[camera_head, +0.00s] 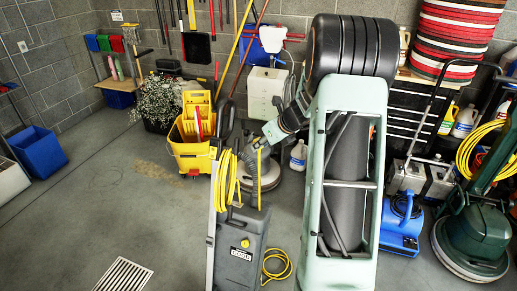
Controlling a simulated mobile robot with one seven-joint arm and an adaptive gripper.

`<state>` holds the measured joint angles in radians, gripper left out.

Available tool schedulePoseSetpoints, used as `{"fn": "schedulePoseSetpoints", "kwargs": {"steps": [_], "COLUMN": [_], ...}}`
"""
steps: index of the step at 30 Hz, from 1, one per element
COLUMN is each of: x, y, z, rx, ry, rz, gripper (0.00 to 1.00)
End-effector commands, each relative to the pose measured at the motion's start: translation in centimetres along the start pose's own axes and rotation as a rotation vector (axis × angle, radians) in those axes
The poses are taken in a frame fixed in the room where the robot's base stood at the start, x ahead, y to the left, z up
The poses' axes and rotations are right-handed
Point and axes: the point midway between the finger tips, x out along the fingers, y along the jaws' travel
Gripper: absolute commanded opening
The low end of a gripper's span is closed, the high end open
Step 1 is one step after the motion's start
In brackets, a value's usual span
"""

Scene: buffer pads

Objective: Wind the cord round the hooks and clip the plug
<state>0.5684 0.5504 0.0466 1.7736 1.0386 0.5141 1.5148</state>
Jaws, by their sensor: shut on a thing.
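A grey upright floor machine (238,250) stands on the floor at lower centre. Yellow cord (226,180) hangs in long loops at its upper left, around the hook area. The hooks themselves are too small or covered to make out. More yellow cord (277,266) lies in a loose coil on the floor to the machine's right. My gripper (247,158) is at the top of the machine, just right of the loops, shut on the cord. A stretch of yellow cord runs down beside it. The fingertips are small and partly hidden. I cannot make out the plug or clip.
A yellow mop bucket (194,142) stands behind the machine, with a floor polisher (262,170) to its right. A blue blower (401,225) and a green floor machine (475,240) stand at right. A floor grate (123,276) lies front left. The left floor is mostly clear.

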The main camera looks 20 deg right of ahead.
Motion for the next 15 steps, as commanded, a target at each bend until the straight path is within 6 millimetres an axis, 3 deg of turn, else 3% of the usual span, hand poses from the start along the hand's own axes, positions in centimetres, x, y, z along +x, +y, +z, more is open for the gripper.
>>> {"fn": "schedulePoseSetpoints", "kwargs": {"steps": [6,15], "x": [3.2,5.4], "y": [-1.2,-1.8], "z": [-1.6,-3.1], "rx": [0.001,0.0], "ry": [0.002,0.0], "rz": [0.002,0.0], "gripper": [0.0,0.0]}}
